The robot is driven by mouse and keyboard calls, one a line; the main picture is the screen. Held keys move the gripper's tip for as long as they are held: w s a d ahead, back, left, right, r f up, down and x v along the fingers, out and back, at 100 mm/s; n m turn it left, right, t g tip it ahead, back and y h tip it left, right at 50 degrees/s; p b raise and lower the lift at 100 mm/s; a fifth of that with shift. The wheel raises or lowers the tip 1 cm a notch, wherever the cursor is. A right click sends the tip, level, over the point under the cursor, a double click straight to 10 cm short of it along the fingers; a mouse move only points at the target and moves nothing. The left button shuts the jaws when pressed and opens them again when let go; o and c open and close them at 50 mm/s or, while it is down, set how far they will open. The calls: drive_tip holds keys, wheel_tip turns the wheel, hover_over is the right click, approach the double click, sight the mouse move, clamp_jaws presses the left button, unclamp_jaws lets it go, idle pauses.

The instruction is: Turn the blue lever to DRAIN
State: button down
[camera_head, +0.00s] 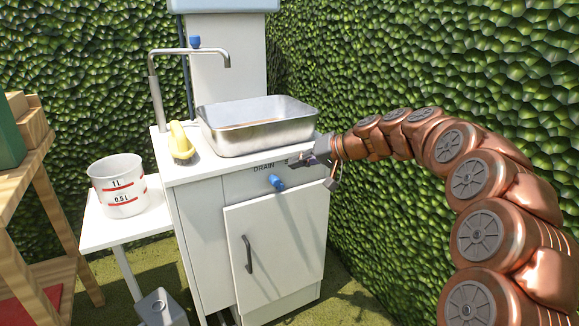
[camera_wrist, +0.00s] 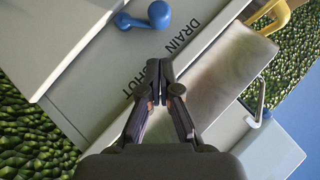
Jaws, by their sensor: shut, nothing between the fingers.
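The blue lever (camera_head: 276,182) sits on the white cabinet front, just below the DRAIN label (camera_head: 264,168). In the wrist view the blue lever (camera_wrist: 140,20) is at the top, its round knob at the right end, nearer the DRAIN lettering (camera_wrist: 185,35) than the SHUT lettering (camera_wrist: 140,80). My gripper (camera_head: 297,161) is shut and empty, just under the counter edge, right of and above the lever. In the wrist view my gripper (camera_wrist: 160,72) has its fingertips beside the SHUT lettering, apart from the lever. In the head view my gripper covers the SHUT area.
A metal basin (camera_head: 255,143) stands on the counter above, with a tap (camera_head: 155,95) and a yellow object (camera_head: 180,142) to its left. A hedge (camera_head: 400,210) is close on the right. Space before the cabinet door is clear.

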drive_tip(key=p+v, duration=0.2)
drive_tip(key=v, duration=0.8)
drive_tip(key=shift+f+p, duration=0.1)
drive_tip(key=shift+p, duration=0.2)
drive_tip(key=s+a+r+n+g+h+p, duration=0.1)
drive_tip(key=s+a+r+g+h+p, duration=0.15)
drive_tip(key=s+r+p, duration=0.55)
drive_tip(key=s+a+r+g+h+p, duration=0.1)
drive_tip(key=s+a+r+g+p, duration=0.2)
drive_tip(key=s+p, duration=0.85)
drive_tip(key=s+d+r+h+p, duration=0.2)
drive_tip(key=s+p, duration=0.4)
drive_tip(key=s, duration=0.3)
drive_tip(key=s+d+r+m+g+h+p, duration=0.1)
drive_tip(key=s+d+r+p, duration=0.3)
drive_tip(key=s, duration=0.5)
drive_tip(key=s+d+r+m+g+h+p, duration=0.1)
drive_tip(key=s+d+r+h+p, duration=0.2)
drive_tip(key=s+d+p, duration=0.3)
drive_tip(key=s+h+p, duration=0.1)
drive_tip(key=s+p, duration=0.1)
drive_tip(key=s, duration=0.1)
drive_tip(key=shift+d+r, duration=0.15)
drive_tip(key=shift+r, duration=0.2)
